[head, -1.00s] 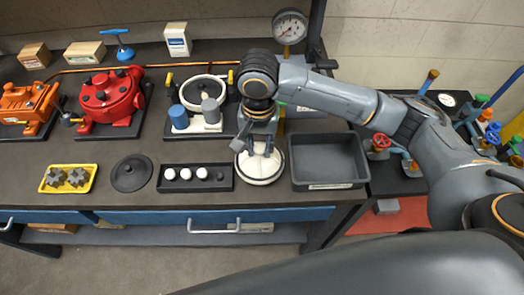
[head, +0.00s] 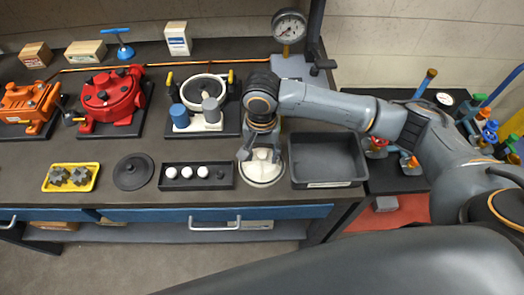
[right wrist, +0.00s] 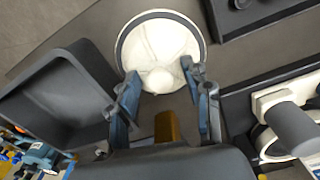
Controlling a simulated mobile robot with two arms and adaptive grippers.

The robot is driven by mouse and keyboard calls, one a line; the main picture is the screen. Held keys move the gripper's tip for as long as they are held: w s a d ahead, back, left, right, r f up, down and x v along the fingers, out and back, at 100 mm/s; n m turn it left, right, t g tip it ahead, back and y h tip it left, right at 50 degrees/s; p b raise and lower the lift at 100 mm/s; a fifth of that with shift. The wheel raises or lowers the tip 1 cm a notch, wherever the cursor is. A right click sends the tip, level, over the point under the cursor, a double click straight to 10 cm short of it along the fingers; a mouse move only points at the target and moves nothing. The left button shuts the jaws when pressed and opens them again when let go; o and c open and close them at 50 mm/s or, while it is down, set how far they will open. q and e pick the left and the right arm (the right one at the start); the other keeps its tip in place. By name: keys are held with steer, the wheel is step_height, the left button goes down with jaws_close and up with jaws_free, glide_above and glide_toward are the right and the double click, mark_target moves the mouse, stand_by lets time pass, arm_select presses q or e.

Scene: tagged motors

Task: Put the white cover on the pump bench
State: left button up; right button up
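The white cover (head: 262,175) is a round domed lid with a darker rim and a central knob. It lies near the bench's front edge; in the right wrist view the cover (right wrist: 160,42) fills the upper middle. My right gripper (head: 262,156) is over it, fingers apart. In the right wrist view the open right gripper (right wrist: 160,82) has its fingertips on either side of the knob; contact cannot be told. The white pump (head: 205,121), with a round white ring on top and blue and grey cylinders, stands back left on the bench (head: 108,209). My left gripper is not in view.
An empty dark bin (head: 327,160) stands just right of the cover. A black tray with white balls (head: 197,186) is just left, then a dark round lid (head: 133,172) and a yellow tray (head: 91,181). Red (head: 109,98) and orange (head: 28,103) pumps stand back left.

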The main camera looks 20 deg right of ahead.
mark_target(262, 154)
steer(key=shift+w+r, duration=0.1)
steer(key=shift+r, duration=0.2)
step_height(262, 154, up, 12)
steer(key=b, duration=0.1)
steer(key=shift+f+b, duration=0.15)
steer(key=shift+b, duration=0.15)
